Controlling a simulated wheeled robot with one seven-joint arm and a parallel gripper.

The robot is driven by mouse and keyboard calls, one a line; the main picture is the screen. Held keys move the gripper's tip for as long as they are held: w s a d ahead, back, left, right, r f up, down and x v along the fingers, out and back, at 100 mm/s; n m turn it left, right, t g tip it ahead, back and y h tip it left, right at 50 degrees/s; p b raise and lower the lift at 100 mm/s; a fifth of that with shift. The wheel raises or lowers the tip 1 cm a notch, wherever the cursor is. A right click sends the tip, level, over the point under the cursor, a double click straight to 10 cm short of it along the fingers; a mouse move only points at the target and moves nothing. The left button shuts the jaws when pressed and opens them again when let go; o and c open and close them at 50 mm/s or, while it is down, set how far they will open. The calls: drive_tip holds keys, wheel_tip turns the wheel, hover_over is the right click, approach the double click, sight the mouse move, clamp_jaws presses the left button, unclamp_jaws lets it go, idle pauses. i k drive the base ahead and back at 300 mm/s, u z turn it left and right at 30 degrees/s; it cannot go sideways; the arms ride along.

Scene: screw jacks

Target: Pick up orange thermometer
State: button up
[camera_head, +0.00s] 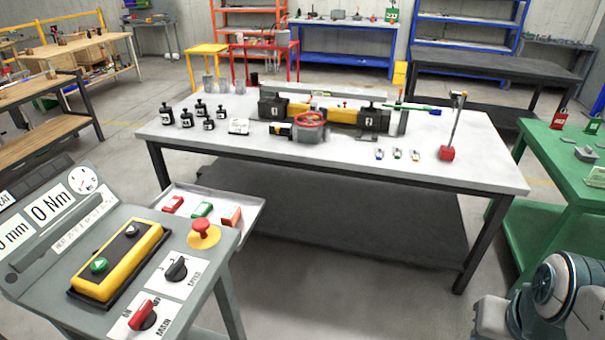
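A small white tray (250,203) juts out between the control panel and the white workbench. Three small flat devices lie on it: a red one (173,204), a green one (202,210) and an orange one (232,217) at the right. The orange one looks like the orange thermometer, but it is too small to read. Part of my arm shows at the lower right, far from the tray. My gripper's fingers cannot be made out in this view.
A grey control panel (52,290) with a red emergency button (202,229) stands at the lower left, close to the tray. The white workbench (240,165) behind bears a screw jack rig, black weights and small tools. A green table (545,155) stands at the right. Floor between is clear.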

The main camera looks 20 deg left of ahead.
sight(229, 217)
drive_tip(key=u, duration=0.2)
drive_tip(key=i, duration=1.4)
drive_tip(key=u, duration=1.4)
drive_tip(key=i, duration=0.75)
drive_tip(key=u, duration=0.65)
